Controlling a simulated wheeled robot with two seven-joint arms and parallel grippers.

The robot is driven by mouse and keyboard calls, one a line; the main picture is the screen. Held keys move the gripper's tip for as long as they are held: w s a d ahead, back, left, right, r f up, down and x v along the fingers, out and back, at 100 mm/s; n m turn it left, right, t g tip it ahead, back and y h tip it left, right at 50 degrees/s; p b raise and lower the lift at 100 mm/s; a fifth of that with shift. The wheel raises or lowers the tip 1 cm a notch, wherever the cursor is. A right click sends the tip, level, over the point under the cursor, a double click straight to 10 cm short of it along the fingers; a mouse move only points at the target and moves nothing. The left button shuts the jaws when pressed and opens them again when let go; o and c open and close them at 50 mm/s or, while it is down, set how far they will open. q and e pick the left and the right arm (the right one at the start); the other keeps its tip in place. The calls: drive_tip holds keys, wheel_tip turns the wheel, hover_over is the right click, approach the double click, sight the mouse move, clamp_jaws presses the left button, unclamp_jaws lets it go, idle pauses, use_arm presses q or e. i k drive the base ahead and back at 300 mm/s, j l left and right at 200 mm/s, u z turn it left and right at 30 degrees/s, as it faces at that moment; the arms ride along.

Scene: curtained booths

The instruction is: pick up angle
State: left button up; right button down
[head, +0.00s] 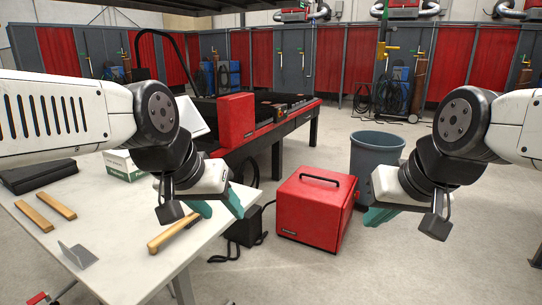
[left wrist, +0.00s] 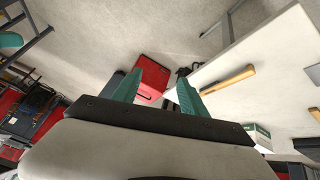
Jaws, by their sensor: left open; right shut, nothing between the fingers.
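The angle (head: 78,254) is a small grey metal bracket on the white table (head: 120,225), near its front left. A grey piece at the right edge of the left wrist view (left wrist: 314,73) may be the same angle, cut off by the frame. My left gripper (head: 218,206) is open and empty, above the right edge of the table and well to the right of the angle. Its teal fingers stand apart in the left wrist view (left wrist: 158,88). My right gripper (head: 376,215) is shut and empty, out over the floor right of the red case.
A wooden-handled tool (head: 172,233) lies between my left gripper and the angle. Two wooden handles (head: 48,208), a black case (head: 38,175) and a white-green box (head: 124,165) are also on the table. A red case (head: 316,212) and grey bin (head: 377,155) stand on the floor.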

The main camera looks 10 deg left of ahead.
sight(79, 255)
drive_tip(key=u, duration=1.9)
drive_tip(key=i+j+u, duration=0.3)
drive_tip(key=i, duration=0.25)
drive_tip(key=j, duration=0.1)
